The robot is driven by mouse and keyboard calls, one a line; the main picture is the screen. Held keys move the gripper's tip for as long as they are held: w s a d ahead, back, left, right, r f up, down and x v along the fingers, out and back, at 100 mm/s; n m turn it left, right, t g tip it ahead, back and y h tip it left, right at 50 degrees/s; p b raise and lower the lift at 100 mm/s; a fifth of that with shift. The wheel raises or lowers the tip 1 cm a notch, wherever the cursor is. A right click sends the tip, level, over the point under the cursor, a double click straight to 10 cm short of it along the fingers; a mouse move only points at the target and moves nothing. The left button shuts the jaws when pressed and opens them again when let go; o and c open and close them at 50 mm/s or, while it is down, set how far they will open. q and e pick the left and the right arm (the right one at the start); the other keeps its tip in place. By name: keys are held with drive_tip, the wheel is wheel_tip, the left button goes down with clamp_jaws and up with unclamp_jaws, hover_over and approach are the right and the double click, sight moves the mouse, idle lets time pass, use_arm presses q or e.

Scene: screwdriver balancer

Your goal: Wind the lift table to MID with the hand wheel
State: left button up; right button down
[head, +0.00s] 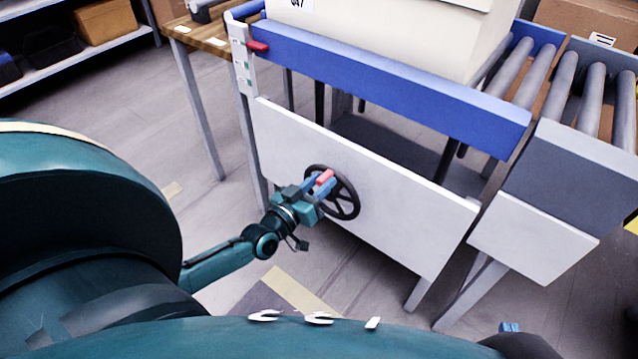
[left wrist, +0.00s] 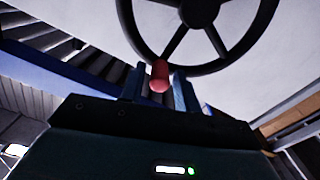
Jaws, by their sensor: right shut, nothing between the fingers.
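The dark hand wheel (head: 350,204) is on the white front panel (head: 380,190) of the lift table. Its red knob (head: 325,177) stands out from the rim. My left gripper (head: 318,186) has its blue fingers on either side of the knob. In the left wrist view the red knob (left wrist: 160,75) sits between the fingers, below the wheel hub. The lift table's blue top frame (head: 400,85) carries a red pointer (head: 257,46), beside the upper part of the marked post (head: 243,65). The scale lettering is too small to read. My right gripper (head: 509,327) shows only its tip at the bottom edge.
A large pale box (head: 390,30) rests on the lift table. A roller conveyor (head: 590,90) stands to the right, with a grey and white end piece (head: 545,215). A wooden table (head: 200,38) is at the back left. Open floor lies left of the panel.

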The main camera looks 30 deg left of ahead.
use_arm(q)
clamp_jaws()
idle(0.4)
